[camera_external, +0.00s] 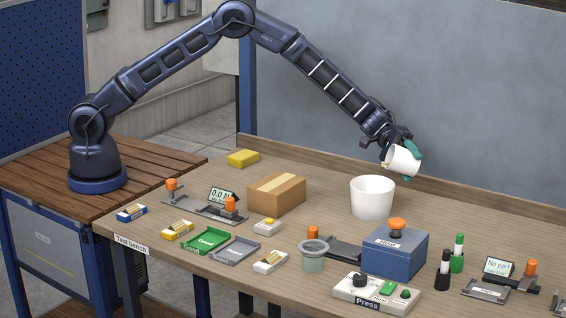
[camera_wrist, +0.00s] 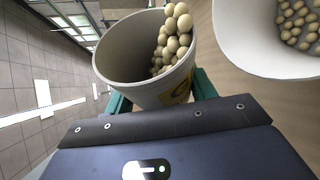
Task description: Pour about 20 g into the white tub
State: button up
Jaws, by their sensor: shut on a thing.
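The white tub (camera_external: 372,199) stands upright on the bench below the cup. The wrist view shows part of the tub (camera_wrist: 240,40), with several beige pellets (camera_wrist: 300,22) inside. The cup and tub are apart.
A blue box (camera_external: 395,255) with an orange knob stands in front of the tub. A cardboard box (camera_external: 276,195) is to the left. A grey cup-like holder (camera_external: 313,258), a press control box (camera_external: 375,295) and pens (camera_external: 457,253) are nearer the front. A low ledge runs behind the tub.

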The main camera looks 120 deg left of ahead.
jog(key=shift+a+f+n, duration=0.1)
jog(key=shift+f+n, duration=0.25)
jog(key=shift+n, duration=0.05)
jog(key=shift+r+n+g, duration=0.25)
jog(key=shift+n+g, duration=0.45)
jog(key=shift+f+n+g+h, duration=0.3)
jog(key=shift+f+n+g, duration=0.1)
jog(key=shift+f+n, duration=0.2)
jog(key=shift+r+n+g+b, duration=0.25)
jog(key=shift+n+g+b, duration=0.15)
jog(key=shift+n, duration=0.1)
jog(key=shift+w, duration=0.15)
jog(key=shift+w+a+f+n+g+h, duration=0.3)
jog(key=shift+w+a+f+n+g, duration=0.1)
jog(key=shift+f+n, duration=0.3)
jog(key=shift+w+a+f+n+g+h+b, duration=0.15)
jog(key=shift+w+f+n+g, duration=0.1)
jog(key=shift+f, duration=0.3)
jog(key=shift+w+f+n+g+h+b, duration=0.15)
jog(key=shift+f+n, duration=0.1)
jog(key=shift+f, duration=0.25)
jog(key=f, duration=0.2)
jog(key=f+n, duration=0.1)
jog(key=shift+w+a+f+g+h, duration=0.2)
jog(key=shift+w+g+h, duration=0.1)
jog(key=shift+g, duration=0.1)
jog(key=shift+w+a+f+n+g+h, duration=0.2)
jog(key=shift+w+f+n+g+h, duration=0.2)
jog(key=shift+n, duration=0.3)
